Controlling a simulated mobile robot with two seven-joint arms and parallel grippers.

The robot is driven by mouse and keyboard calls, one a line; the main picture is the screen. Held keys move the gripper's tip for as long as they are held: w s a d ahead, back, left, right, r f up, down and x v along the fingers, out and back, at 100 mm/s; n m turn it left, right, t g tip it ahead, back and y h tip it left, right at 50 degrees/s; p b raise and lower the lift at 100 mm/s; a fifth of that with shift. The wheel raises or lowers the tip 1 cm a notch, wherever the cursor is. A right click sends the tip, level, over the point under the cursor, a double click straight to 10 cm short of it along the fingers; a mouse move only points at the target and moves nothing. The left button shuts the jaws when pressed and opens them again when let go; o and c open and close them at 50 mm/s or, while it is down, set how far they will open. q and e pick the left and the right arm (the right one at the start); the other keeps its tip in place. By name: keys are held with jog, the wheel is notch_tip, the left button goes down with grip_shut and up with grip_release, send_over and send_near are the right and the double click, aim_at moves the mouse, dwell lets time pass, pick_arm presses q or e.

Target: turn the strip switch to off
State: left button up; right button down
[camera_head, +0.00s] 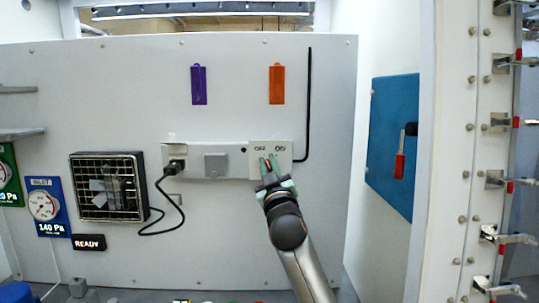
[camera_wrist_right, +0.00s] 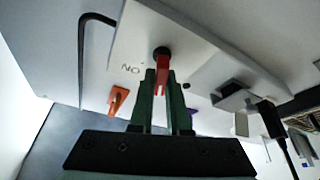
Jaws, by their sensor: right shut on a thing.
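The white power strip (camera_head: 230,172) is fixed across the grey back panel. Its right end carries OFF and ON labels, OFF on the left and ON on the right. The red strip switch (camera_head: 268,164) is a small lever below these labels, mostly hidden by my fingers. My right gripper (camera_head: 270,160) reaches up from below and is shut on the lever. In the right wrist view the red lever (camera_wrist_right: 162,68) hangs from a black pivot, between the two green fingers of my gripper (camera_wrist_right: 162,80). Which label the lever points to is hard to tell. My left gripper is out of view.
A black plug (camera_head: 176,166) sits in the strip's left end, its cord looping to a caged fan (camera_head: 109,187). Purple (camera_head: 199,85) and orange (camera_head: 277,84) tags hang above. A blue board (camera_head: 392,145) with a red-handled lever (camera_head: 400,166) is at right.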

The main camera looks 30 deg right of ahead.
jog(key=shift+a+n+y, duration=0.1)
jog(key=shift+n+y, duration=0.4)
jog(key=shift+n, duration=0.3)
jog(key=shift+f, duration=0.1)
jog(key=c, duration=0.9)
grip_release()
jog(key=b+v, duration=0.3)
jog(key=v, duration=0.9)
jog(key=shift+s, duration=0.25)
